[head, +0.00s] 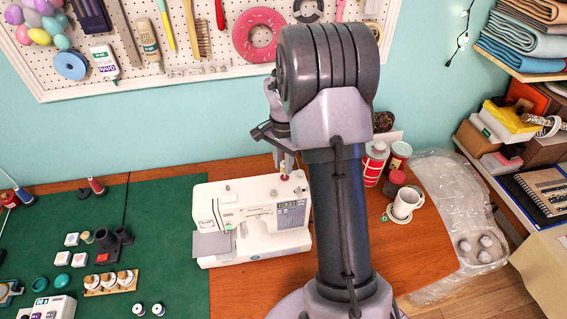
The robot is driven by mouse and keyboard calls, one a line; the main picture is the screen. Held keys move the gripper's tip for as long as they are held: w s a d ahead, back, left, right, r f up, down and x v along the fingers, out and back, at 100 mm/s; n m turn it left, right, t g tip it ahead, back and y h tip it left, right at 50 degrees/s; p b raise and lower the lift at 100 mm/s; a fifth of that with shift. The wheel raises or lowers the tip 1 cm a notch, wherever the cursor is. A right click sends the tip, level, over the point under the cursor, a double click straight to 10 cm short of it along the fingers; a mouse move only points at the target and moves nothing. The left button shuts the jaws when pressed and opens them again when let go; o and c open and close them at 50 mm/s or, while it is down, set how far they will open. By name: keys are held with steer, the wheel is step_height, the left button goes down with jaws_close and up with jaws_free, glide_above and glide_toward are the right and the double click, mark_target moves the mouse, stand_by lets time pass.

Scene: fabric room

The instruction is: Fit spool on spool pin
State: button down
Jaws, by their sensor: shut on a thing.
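The white sewing machine (247,194) stands on the table at the front edge of the back wall, left of my arm. My gripper (287,163) points down over the right part of its top. It is shut on a small red spool (284,177), which shows just below the fingers, close above or at the machine's top. The spool pin cannot be made out there; the gripper and spool cover that spot. Whether the spool touches the pin or the machine is too small to tell.
A green mat (160,215) on the left holds spools (97,186), a wooden rack (111,282) and small boxes. Right of my arm stand cans (374,164) and a white mug (405,202). A pegboard (190,70) with tools hangs behind. Bare table (245,290) lies before the machine.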

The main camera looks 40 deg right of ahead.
steer(key=shift+f+b, duration=1.15)
steer(key=shift+f, duration=0.35)
steer(key=c, duration=1.1)
jaws_free()
steer(key=shift+r, duration=0.1)
step_height(320, 180, up, 17)
steer(key=p, duration=0.4)
steer(key=shift+r, duration=0.15)
